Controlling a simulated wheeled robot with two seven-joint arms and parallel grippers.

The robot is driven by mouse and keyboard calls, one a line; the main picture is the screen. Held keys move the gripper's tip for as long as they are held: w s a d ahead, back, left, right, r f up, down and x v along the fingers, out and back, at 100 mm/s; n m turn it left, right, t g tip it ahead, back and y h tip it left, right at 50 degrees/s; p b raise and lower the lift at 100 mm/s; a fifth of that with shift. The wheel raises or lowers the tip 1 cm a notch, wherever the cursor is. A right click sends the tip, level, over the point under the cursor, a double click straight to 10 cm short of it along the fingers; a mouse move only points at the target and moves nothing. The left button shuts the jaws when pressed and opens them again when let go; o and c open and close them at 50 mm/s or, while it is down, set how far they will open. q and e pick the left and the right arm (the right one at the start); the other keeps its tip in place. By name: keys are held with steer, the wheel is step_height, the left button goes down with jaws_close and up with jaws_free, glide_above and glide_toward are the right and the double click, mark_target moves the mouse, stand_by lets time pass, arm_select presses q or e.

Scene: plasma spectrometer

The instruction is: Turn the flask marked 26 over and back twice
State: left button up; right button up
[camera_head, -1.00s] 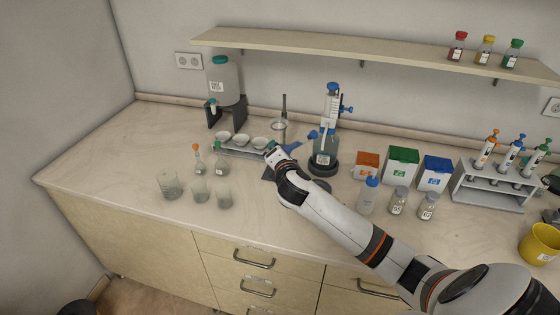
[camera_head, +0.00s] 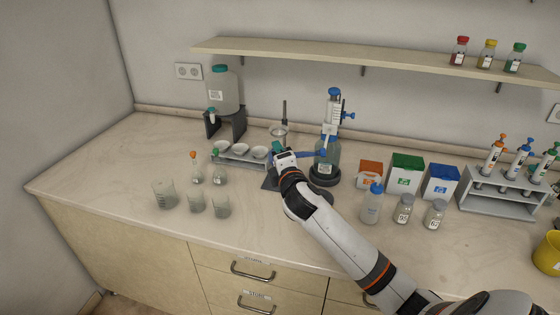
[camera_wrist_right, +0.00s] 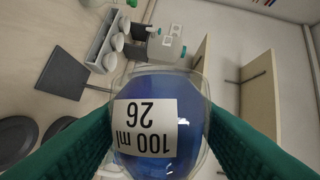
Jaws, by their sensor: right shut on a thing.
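The flask marked 26 (camera_wrist_right: 148,148) fills the lower middle of the right wrist view. It is clear glass with blue liquid and a white label reading "100 ml 26", which appears upside down in that picture. My right gripper (camera_wrist_right: 155,140) is shut on it, with a green finger on each side. Bench and wall appear turned sideways in that view, so the flask looks tilted to about lying on its side. Its neck is not clearly visible. In the head view my right gripper (camera_head: 282,160) is above the bench and largely hides the flask. My left gripper is not in view.
A rack of white dishes (camera_head: 240,155) and a carboy on a stand (camera_head: 223,95) are behind left. A dispenser bottle (camera_head: 327,155) stands close right of the gripper. Flasks and beakers (camera_head: 195,200) stand left. A wash bottle (camera_head: 372,205) and jars are right. The front-left bench is clear.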

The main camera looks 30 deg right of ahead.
steer(key=m+b, duration=0.2)
steer(key=b, duration=0.1)
steer(key=f+m+t+b, duration=0.1)
steer(key=b, duration=0.2)
steer(key=shift+m+h, duration=0.3)
steer(key=shift+m, duration=0.1)
steer(key=shift+r+m+t+b, duration=0.3)
steer(key=shift+m+b, duration=0.1)
steer(key=shift+b, duration=0.1)
steer(key=shift+r, duration=0.25)
steer(key=m+b, duration=0.2)
steer(key=b, duration=0.1)
steer(key=f+m+t+h+b, duration=0.1)
steer(key=m+b, duration=0.1)
steer(key=b, duration=0.1)
steer(key=shift+m+h, duration=0.3)
steer(key=shift+m, duration=0.1)
steer(key=shift+r+m+b, duration=0.3)
steer(key=shift+m+b, duration=0.3)
steer(key=shift+b, duration=0.05)
steer(key=shift+r, duration=0.15)
